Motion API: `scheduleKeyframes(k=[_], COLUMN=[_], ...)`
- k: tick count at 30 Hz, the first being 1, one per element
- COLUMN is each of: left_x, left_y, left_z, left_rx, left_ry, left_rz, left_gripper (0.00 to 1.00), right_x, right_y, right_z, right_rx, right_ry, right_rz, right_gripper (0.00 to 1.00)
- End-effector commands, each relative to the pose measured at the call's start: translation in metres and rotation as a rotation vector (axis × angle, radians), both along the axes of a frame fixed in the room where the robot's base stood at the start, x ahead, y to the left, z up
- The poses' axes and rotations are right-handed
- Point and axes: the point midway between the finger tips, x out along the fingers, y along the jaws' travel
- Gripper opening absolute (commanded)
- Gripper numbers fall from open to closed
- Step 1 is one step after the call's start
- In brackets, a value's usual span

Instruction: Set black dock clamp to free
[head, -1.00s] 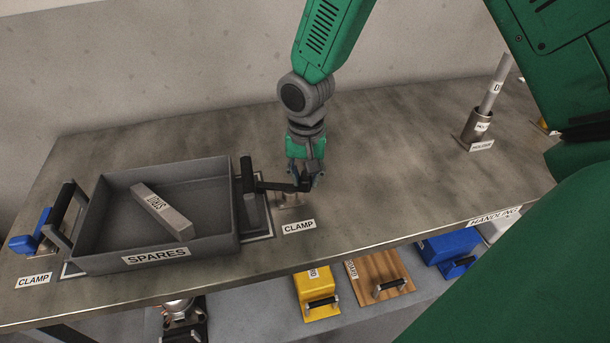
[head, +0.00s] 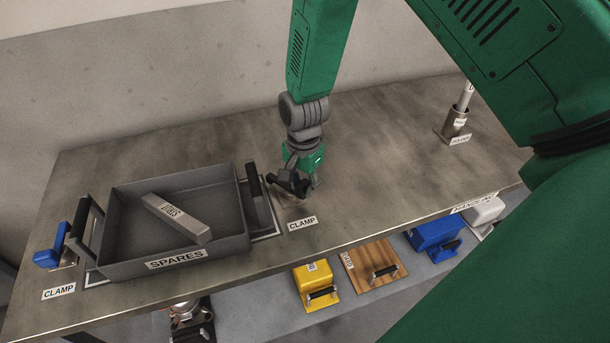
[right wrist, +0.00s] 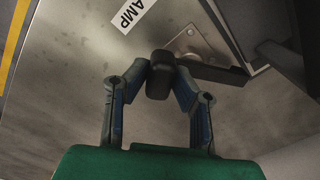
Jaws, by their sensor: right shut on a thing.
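The black dock clamp (head: 284,180) is on the bench at the right side of the grey spares tray (head: 125,268), behind a CLAMP label (head: 302,223). My right gripper (head: 304,188) is over it. In the right wrist view, my right gripper's fingers (right wrist: 160,78) are shut on the clamp's black handle end (right wrist: 159,82). The clamp's metal mounting plate (right wrist: 194,46) shows beside the handle. In the head view my gripper hides part of the clamp. My left gripper is out of view.
A grey bar (head: 177,218) lies in the tray. A blue clamp (head: 50,256) stands at the tray's left. A metal holder with a rod (head: 456,124) is at the bench's back right. Yellow (head: 312,277), wooden (head: 372,262) and blue (head: 434,235) items sit on a lower shelf.

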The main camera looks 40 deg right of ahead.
Motion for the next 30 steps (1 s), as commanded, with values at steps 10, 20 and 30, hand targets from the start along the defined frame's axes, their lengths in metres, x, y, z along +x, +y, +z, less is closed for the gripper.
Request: scheduleKeyframes(k=[10, 20, 30], left_x=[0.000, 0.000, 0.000], left_y=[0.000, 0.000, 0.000], left_z=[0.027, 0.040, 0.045], left_rx=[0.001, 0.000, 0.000], left_ry=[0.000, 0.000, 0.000], left_rz=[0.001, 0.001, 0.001], left_gripper=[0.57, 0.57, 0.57], right_x=[-0.001, 0.001, 0.002], right_y=[0.008, 0.016, 0.018], right_z=[0.002, 0.001, 0.001], right_rx=[-0.010, -0.007, -0.007], right_ry=[0.001, 0.001, 0.000], right_rz=[-0.321, -0.525, -0.606], right_gripper=[0.00, 0.00, 0.00])
